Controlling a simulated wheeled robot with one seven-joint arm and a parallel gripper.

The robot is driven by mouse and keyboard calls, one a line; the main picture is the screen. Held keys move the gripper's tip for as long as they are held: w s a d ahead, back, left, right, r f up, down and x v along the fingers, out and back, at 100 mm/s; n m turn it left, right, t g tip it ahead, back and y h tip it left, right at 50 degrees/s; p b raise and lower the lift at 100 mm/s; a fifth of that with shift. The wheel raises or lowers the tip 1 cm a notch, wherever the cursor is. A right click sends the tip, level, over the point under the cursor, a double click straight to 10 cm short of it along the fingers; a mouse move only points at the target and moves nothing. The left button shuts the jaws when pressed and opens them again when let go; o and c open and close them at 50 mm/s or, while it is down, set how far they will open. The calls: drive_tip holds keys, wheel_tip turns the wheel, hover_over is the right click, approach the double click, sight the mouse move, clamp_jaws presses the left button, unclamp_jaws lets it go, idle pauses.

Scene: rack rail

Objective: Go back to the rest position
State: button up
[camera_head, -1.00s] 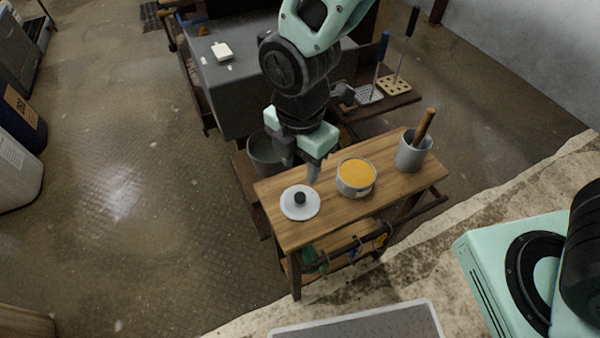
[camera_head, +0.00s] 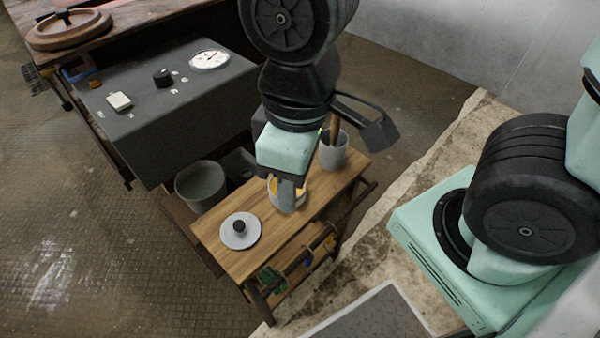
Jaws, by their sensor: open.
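My gripper (camera_head: 288,196) points down above the small wooden bench (camera_head: 218,222). Its jaws are open, with nothing seen between them. It hides much of a pot with yellow contents (camera_head: 273,187) behind it. A round pale lid with a black knob (camera_head: 241,232) lies on the bench to the left of the gripper, apart from it. A grey mortar (camera_head: 334,153) with a wooden pestle stands at the bench's far end, partly behind my arm.
A dark grey console (camera_head: 140,115) with a dial gauge (camera_head: 209,60) and a black knob stands behind on the left. A grey bucket (camera_head: 200,183) is beside the bench. A handwheel (camera_head: 69,28) is at the far left. Floor at the left is open.

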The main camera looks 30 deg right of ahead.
drive_tip(key=shift+s+d+r+m, duration=0.1)
drive_tip(key=shift+s+d+m, duration=0.25)
drive_tip(key=shift+m, duration=0.25)
wheel_tip(320, 180, up, 12)
drive_tip(key=p, duration=1.2)
